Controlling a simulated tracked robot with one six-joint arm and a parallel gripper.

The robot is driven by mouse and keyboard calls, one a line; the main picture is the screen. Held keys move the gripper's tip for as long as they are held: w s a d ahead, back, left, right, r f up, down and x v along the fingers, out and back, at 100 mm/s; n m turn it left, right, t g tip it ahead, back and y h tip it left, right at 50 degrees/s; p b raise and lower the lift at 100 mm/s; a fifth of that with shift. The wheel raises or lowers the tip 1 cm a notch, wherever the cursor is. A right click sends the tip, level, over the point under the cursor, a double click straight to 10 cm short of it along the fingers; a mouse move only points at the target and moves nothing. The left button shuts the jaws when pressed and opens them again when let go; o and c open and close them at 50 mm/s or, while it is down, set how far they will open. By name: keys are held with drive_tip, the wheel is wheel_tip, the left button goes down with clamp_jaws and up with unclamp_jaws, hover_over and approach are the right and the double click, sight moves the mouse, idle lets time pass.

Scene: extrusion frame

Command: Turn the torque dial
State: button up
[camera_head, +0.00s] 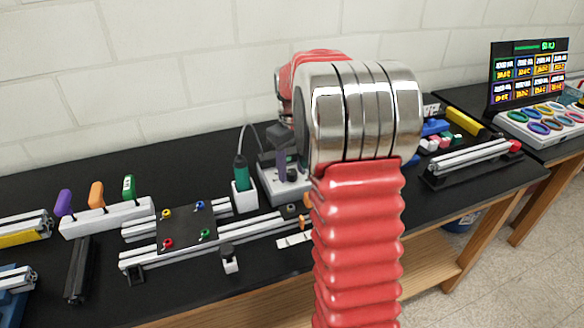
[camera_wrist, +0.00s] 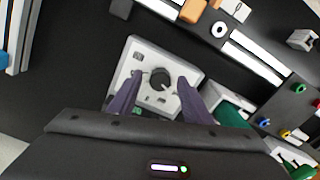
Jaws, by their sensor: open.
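The torque dial (camera_wrist: 160,79) is a black round knob on a white box (camera_wrist: 136,53) with small dark markings. My gripper (camera_wrist: 158,80) is open in the wrist view, with one purple finger on each side of the dial. Gaps seem to show between the fingers and the knob; I cannot tell whether either touches it. In the head view my gripper (camera_head: 283,160) points down over the white box (camera_head: 270,190), partly hidden by my red and silver arm.
A green-handled tool (camera_head: 240,172) with a cable stands in a white holder (camera_head: 245,197) left of the box. A dark plate (camera_head: 186,228) with coloured screws lies on metal rails. A white rack (camera_head: 108,217) holds coloured handles. A monitor (camera_head: 529,72) stands far right.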

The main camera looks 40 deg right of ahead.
drive_tip(key=shift+c, duration=0.6)
drive_tip(key=c, duration=0.9)
drive_tip(key=shift+c, duration=0.2)
drive_tip(key=shift+m, duration=3.4)
drive_tip(key=o, duration=1.1)
drive_tip(key=shift+a, duration=0.1)
drive_tip(key=shift+c, duration=0.2)
